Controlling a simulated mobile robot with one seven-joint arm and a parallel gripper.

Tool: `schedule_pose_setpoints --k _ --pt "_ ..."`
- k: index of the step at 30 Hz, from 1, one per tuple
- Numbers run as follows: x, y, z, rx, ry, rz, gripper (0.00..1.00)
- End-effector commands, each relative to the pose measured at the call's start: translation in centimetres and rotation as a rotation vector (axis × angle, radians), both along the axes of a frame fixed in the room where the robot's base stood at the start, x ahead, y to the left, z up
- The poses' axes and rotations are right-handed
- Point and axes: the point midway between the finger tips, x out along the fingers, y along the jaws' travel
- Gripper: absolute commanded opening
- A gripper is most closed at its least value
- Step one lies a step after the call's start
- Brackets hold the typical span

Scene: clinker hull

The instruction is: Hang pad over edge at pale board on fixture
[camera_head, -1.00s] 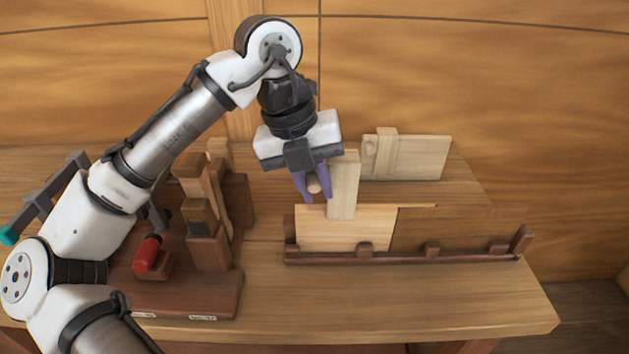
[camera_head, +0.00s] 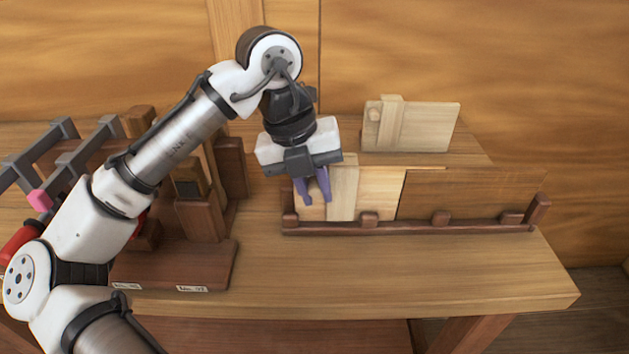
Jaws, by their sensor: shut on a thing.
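A darker brown board (camera_head: 465,195) fills the fixture's right part. Behind stands another pale board (camera_head: 430,127) with a similar pad (camera_head: 389,123) over its top edge. A brown tool stand (camera_head: 180,262) is at left, partly behind my arm. The bench front is clear.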

Motion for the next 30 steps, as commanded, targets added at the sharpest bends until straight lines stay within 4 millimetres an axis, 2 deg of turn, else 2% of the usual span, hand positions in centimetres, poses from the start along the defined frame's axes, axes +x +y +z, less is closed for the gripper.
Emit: schedule_pose_setpoints --k 27,28,30 --pt "-0.02 -0.04 -0.92 0.000 0.000 -0.001 0.00" --pt "-0.02 -0.03 -0.87 0.001 0.000 0.000 0.22" --pt "-0.02 -0.02 -0.88 0.001 0.000 0.000 0.32"
